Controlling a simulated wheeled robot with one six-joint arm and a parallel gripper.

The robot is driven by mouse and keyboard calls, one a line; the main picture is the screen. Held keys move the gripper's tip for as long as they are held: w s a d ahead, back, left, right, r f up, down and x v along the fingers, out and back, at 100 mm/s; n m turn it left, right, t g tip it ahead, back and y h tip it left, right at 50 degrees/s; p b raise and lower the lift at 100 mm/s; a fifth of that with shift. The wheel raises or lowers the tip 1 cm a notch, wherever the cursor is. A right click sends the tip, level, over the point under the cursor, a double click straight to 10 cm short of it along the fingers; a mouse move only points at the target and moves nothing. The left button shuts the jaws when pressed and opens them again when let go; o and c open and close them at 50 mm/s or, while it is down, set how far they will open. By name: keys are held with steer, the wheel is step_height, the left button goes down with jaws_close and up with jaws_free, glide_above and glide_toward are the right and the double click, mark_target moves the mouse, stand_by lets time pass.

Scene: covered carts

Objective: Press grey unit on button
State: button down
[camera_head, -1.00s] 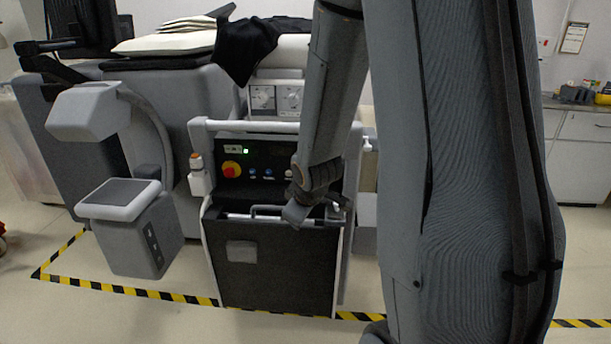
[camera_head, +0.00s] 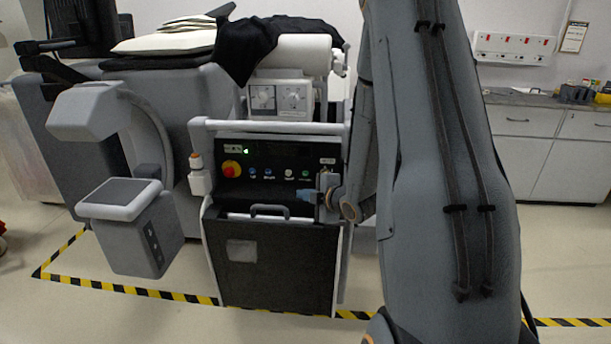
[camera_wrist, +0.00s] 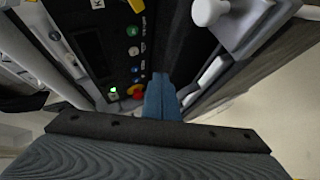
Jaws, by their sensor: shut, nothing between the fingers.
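The grey unit's black control panel (camera_head: 270,155) faces me, with a red-and-yellow knob (camera_head: 231,169), two blue buttons (camera_head: 260,172), a white button (camera_head: 288,172) and a green button (camera_head: 305,173) in a row. A small green light (camera_head: 246,151) glows at its upper left. My gripper (camera_head: 304,195) is shut and empty, just below the green button in the head view. I cannot tell which button is marked on, or whether the fingertips touch the unit.
A white rail (camera_head: 265,127) runs above the panel, and a handle (camera_head: 270,210) sits below it. A grey C-shaped device (camera_head: 125,205) stands at the left. Yellow-black tape (camera_head: 130,290) marks the floor. A counter (camera_head: 540,100) lies at the back right.

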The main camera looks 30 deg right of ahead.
steer(key=shift+w+d+b, duration=0.15)
steer(key=shift+w+d, duration=0.65)
steer(key=shift+w, duration=0.4)
steer(key=shift+w+d+b, duration=0.1)
steer(key=shift+w+d, duration=0.75)
steer(key=shift+w, duration=0.35)
steer(key=shift+w+d+b, duration=0.15)
steer(key=shift+w+d, duration=0.65)
steer(key=shift+w, duration=0.4)
steer(key=shift+w+d, duration=0.2)
steer(key=shift+w, duration=0.15)
steer(key=shift+w+d, duration=0.25)
steer(key=shift+w, duration=0.1)
stand_by(0.5)
steer(key=shift+s+a, duration=0.5)
steer(key=shift+s, duration=0.25)
steer(key=shift+s+a, duration=0.7)
steer(key=shift+s, duration=0.35)
steer(key=shift+s+a, duration=0.7)
steer(key=shift+s, duration=0.3)
